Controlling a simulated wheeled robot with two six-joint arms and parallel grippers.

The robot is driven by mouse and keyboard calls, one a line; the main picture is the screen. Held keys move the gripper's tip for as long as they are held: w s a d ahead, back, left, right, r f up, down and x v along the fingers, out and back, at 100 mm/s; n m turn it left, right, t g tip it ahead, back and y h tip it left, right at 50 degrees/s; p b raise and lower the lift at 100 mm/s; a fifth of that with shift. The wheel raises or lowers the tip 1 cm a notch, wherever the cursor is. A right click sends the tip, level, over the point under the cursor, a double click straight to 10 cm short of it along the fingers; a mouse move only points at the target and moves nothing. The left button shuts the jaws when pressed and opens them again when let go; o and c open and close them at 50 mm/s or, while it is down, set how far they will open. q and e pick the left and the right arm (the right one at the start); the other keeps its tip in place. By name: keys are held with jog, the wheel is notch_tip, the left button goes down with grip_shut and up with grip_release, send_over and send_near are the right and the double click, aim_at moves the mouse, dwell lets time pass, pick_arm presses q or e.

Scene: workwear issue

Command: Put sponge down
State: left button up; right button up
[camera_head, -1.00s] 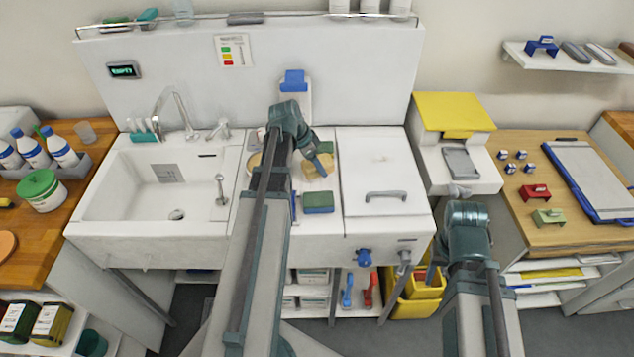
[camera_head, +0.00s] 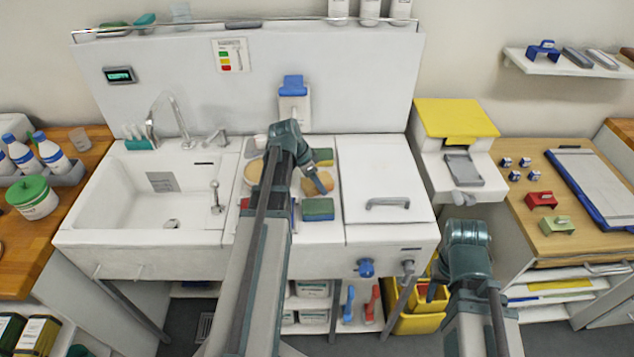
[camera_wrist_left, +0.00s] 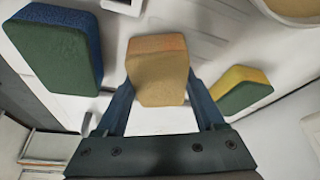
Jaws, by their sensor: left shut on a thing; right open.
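A tan sponge (camera_head: 317,181) is at my left gripper (camera_head: 321,184), over the worktop between the sink and the white lid. In the left wrist view the tan sponge (camera_wrist_left: 158,70) sits between the two fingers (camera_wrist_left: 163,112), which are shut on it. I cannot tell whether it touches the worktop. A green and blue sponge (camera_head: 317,209) lies in front of it, and a yellow and green sponge (camera_head: 323,156) lies behind. Both also show in the left wrist view, at left (camera_wrist_left: 62,50) and right (camera_wrist_left: 242,90). My right gripper (camera_head: 436,277) is open, low at the right, partly hidden by its wrist.
The sink (camera_head: 150,190) with its tap is at left. A white lid (camera_head: 380,175) with a grey handle is right of the sponges. A round tan item (camera_head: 253,172) lies left of my left arm. A yellow-topped unit (camera_head: 452,118) stands further right.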

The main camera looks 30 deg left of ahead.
pick_arm(q)
jog(key=o, duration=1.2)
jog(key=shift+f, duration=0.15)
jog(key=shift+s+d, duration=0.1)
jog(key=shift+r+p, duration=0.65)
jog(key=shift+r, duration=0.05)
jog(key=p+v, duration=1)
jog(key=v, duration=0.1)
